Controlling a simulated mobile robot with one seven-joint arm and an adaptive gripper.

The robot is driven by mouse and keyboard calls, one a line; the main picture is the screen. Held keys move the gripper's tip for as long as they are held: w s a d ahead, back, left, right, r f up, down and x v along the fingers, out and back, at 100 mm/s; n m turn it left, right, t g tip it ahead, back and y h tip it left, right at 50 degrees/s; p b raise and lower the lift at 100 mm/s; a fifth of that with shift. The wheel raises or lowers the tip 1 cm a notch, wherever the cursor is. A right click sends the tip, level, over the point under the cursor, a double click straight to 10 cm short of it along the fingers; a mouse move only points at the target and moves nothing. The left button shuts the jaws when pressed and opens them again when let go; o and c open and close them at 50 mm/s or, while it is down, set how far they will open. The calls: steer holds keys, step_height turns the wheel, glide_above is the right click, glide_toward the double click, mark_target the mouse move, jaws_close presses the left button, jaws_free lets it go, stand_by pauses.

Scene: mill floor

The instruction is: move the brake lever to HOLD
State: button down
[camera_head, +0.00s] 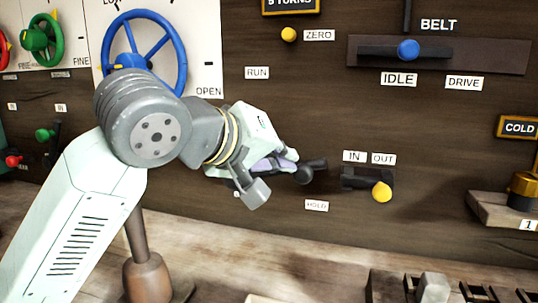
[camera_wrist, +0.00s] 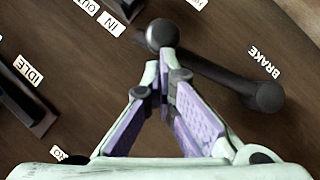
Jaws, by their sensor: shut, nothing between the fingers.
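The brake lever (camera_wrist: 215,70) is a dark bar with a round knob, running from its pivot near the BRAKE label (camera_wrist: 264,64) to the knob in the wrist view. In the head view only its knob end (camera_head: 308,174) shows, pointing right, just above the HOLD label (camera_head: 316,205); my arm hides the rest. The RUN label (camera_head: 257,72) is well higher. My gripper (camera_wrist: 167,62) is shut and empty, its fingertips at the knob; I cannot tell whether they touch it. In the head view my gripper (camera_head: 288,162) is just left of the knob.
An IN/OUT lever with a yellow knob (camera_head: 382,191) is close to the right of the brake knob. The blue belt knob (camera_head: 408,50) is at upper right. A blue handwheel (camera_head: 158,25) is behind my arm. A wooden bench (camera_head: 330,260) runs below.

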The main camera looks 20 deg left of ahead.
mark_target(297, 178)
steer(key=shift+d+f+m+y+b, duration=0.25)
steer(key=shift+f+m+y+b, duration=0.1)
steer(key=shift+f, duration=0.2)
steer(key=shift+d+f+m+y+b, duration=0.25)
steer(key=shift+d+f+y+b, duration=0.05)
steer(key=shift+f, duration=0.3)
steer(key=shift+d+f+m+y+b, duration=0.25)
steer(key=shift+f+m+y+b, duration=0.1)
steer(key=shift+f, duration=0.2)
